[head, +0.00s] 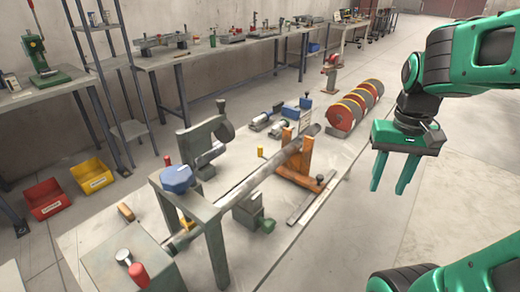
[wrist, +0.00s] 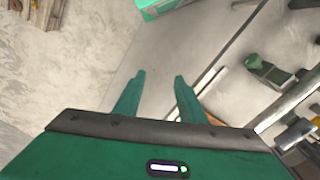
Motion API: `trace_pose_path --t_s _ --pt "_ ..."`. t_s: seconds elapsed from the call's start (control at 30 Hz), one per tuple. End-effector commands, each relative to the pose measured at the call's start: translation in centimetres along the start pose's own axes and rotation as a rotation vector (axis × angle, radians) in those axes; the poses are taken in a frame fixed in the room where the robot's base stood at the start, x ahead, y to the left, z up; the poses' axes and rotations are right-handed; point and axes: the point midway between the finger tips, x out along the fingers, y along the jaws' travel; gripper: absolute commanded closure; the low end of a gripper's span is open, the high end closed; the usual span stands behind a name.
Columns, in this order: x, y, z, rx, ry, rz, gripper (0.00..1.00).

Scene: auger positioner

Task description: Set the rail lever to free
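My gripper (head: 392,185) hangs at the right of the head view, fingers down and apart, with nothing between them. In the wrist view its two fingers (wrist: 159,85) are also apart and empty. It is right of the white table, away from the fixtures on it. I cannot tell for sure which part is the rail lever. A long grey round bar (head: 245,187) runs across the table, held by an orange bracket (head: 295,160). Lever-like parts are a red-tipped handle (head: 138,275) on a grey box, a green knob (head: 267,225) and a dark knob (head: 320,179).
Red and black discs (head: 355,106) stand at the far end. Floor at right is clear.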

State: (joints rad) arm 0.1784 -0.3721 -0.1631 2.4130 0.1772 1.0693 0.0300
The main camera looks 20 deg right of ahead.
Motion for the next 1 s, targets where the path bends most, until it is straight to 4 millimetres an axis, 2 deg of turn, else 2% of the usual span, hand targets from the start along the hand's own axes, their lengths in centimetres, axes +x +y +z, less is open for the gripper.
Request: trace_pose_path --t_s 0.03,0.1,0.3,0.47,0.6,0.7,0.83,0.9,1.0 --pt "-0.7 -0.9 -2.4 -0.015 0.004 0.01 0.63" --pt "-1.5 -2.4 -5.6 -0.035 0.013 0.021 0.63" --pt "-2.8 -7.9 -14.2 -0.104 0.04 0.04 0.63" --pt "-2.6 -13.4 -20.4 -0.161 0.057 0.043 0.63" --pt "-1.6 -18.8 -25.2 -0.21 0.07 0.035 0.63" --pt "-0.5 -22.6 -28.0 -0.243 0.077 0.026 0.63" --pt "1.1 -27.2 -30.6 -0.28 0.081 0.01 0.63" --pt "2.2 -30.7 -29.9 -0.309 0.053 -0.001 0.63" --pt "3.4 -34.3 -29.3 -0.336 0.024 -0.014 0.63"
